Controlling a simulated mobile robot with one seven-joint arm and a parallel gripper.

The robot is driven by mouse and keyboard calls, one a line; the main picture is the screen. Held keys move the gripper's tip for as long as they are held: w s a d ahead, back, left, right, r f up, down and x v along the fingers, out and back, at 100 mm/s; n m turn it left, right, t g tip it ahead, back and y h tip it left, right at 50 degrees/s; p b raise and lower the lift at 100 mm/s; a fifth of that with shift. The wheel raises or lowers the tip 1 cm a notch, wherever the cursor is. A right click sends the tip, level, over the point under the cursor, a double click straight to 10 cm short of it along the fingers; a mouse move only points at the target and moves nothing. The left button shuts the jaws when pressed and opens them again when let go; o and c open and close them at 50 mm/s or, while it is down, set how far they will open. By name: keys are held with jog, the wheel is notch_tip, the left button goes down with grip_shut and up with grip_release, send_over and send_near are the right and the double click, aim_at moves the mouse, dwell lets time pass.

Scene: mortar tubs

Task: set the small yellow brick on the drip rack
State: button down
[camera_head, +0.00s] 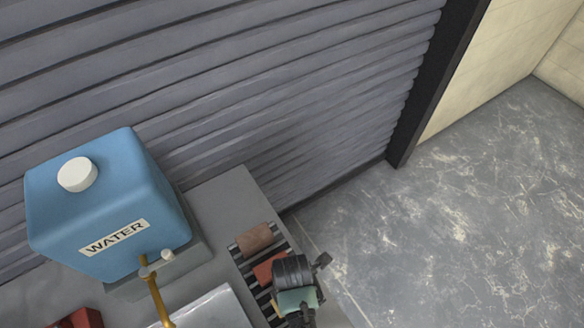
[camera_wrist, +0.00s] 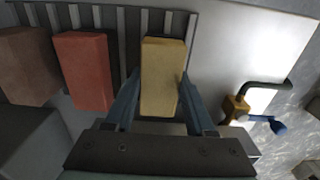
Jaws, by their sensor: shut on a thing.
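The small yellow brick (camera_wrist: 161,72) is between the two fingers of my gripper (camera_wrist: 160,88) in the wrist view, gripped at its sides. It lies over the slats of the drip rack (camera_wrist: 121,40), lengthwise along them; I cannot tell whether it touches them. In the head view my wrist covers most of the brick, and my gripper (camera_head: 283,305) is over the front part of the dark slatted rack (camera_head: 243,262).
A red brick (camera_wrist: 84,70) and a brown brick (camera_wrist: 27,65) lie on the rack, left of the yellow one in the wrist view. A blue water tank (camera_head: 105,205) with a brass tap (camera_head: 152,290) stands left of the rack. A ribbed wall (camera_head: 250,90) rises behind.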

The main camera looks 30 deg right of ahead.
jog(key=shift+c, duration=1.2)
grip_release()
notch_tip(320, 180, up, 12)
jog(key=shift+r, duration=0.1)
